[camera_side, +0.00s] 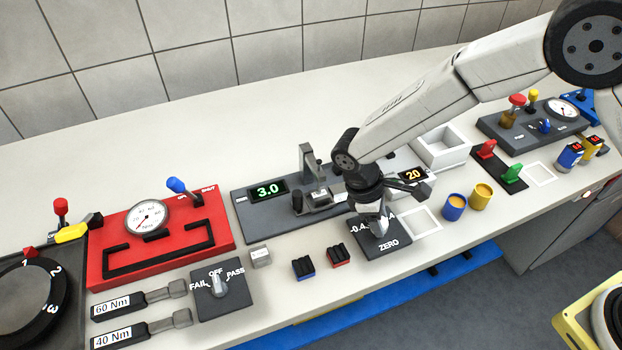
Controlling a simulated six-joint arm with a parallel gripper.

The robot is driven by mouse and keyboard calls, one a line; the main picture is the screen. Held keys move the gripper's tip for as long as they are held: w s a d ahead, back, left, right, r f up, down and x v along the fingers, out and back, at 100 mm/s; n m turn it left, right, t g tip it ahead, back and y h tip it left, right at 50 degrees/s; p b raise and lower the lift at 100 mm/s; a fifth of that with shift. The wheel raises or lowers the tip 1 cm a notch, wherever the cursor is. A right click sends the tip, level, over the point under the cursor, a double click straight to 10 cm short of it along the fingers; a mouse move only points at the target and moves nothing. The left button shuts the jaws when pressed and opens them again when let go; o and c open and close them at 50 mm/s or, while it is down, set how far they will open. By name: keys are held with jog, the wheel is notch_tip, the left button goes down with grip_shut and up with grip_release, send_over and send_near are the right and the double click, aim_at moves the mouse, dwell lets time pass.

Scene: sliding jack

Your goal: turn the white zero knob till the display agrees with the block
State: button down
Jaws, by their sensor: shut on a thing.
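My gripper (378,222) points down over the dark plate marked ZERO (389,245) and is shut on the white zero knob (381,229). The fingers hide most of the knob and part of the scale printed behind it, where "-0.4" shows. The display (268,190) on the dark grey base reads 3.0 in green. A small light grey block (260,257) with a white label lies on the bench in front of the base. Its label is too small to read. A grey gauge stand (314,180) rises from the base beside the display.
An orange display (412,175) reads 20, right of my wrist. Two small blocks, blue (303,267) and red (339,257), lie left of the zero plate. A FAIL/OFF/PASS switch (219,287) stands front left. Blue (453,207) and yellow (480,196) cups stand right.

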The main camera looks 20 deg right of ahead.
aim_at(363, 225)
jog(key=shift+c, duration=1.2)
grip_release()
jog(key=v, duration=0.8)
jog(key=s+d+r+m+t+y, duration=0.1)
jog(key=s+d+m, duration=0.4)
jog(key=d, duration=0.5)
jog(key=s+d+r+m+t+y, duration=0.2)
jog(key=s+d+m+t, duration=0.2)
jog(key=d, duration=0.7)
jog(key=shift+s+r+m, duration=0.25)
jog(key=shift+s+m, duration=0.45)
jog(key=shift+s, duration=0.2)
